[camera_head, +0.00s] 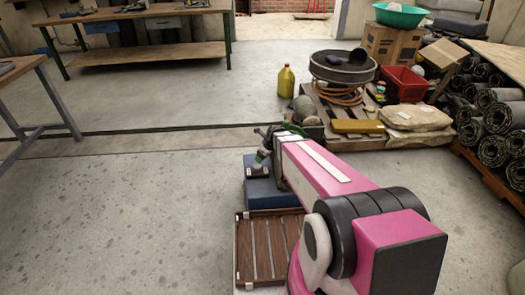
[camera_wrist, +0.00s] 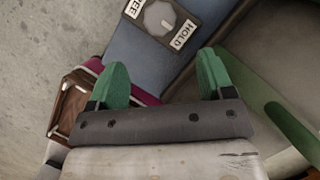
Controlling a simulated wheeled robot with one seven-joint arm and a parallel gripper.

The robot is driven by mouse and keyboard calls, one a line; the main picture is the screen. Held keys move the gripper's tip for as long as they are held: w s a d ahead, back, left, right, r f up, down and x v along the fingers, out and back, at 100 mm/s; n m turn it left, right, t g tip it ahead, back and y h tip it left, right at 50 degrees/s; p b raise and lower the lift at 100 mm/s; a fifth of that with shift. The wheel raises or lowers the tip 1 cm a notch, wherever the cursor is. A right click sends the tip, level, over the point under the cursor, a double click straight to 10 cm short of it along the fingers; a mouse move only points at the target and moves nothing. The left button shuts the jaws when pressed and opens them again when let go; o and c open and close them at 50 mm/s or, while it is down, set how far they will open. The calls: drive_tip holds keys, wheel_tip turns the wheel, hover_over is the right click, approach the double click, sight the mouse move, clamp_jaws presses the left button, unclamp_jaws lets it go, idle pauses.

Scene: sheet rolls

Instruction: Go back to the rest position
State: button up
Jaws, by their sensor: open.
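My gripper (camera_wrist: 164,82) is open in the wrist view, its two green fingertips spread apart with nothing between them. Beyond it is a blue surface (camera_wrist: 125,50) bearing a dark plate with a round grey knob (camera_wrist: 160,18), marked HOLD and with a partly cut-off word ending in "EE". Which mark the knob points to is hard to tell. In the head view my pink arm reaches forward, and its end is over a blue box (camera_head: 270,194), mostly hiding the gripper there.
A slatted wooden tray (camera_head: 262,250) sits in front of the blue box. A pallet with sacks (camera_head: 415,116), a red bin (camera_head: 403,82) and dark sheet rolls (camera_head: 503,117) stand to the right. A yellow jug (camera_head: 286,80) stands behind. The floor at left is clear, up to workbenches.

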drive_tip(key=s+d+r+n+g+h, duration=0.1)
drive_tip(key=s+d+r+n, duration=0.2)
drive_tip(key=n, duration=0.6)
drive_tip(key=s+d+r+n+g+h, duration=0.1)
drive_tip(key=s+d+r+n, duration=0.2)
drive_tip(key=s+n, duration=0.4)
drive_tip(key=s+d+r+n+g+h, duration=0.1)
drive_tip(key=s+d+r+n, duration=0.3)
drive_tip(key=n, duration=0.6)
drive_tip(key=shift+s+r+n, duration=0.25)
drive_tip(key=shift+s+n, duration=0.05)
drive_tip(key=shift+s, duration=0.65)
drive_tip(key=shift+d, duration=0.1)
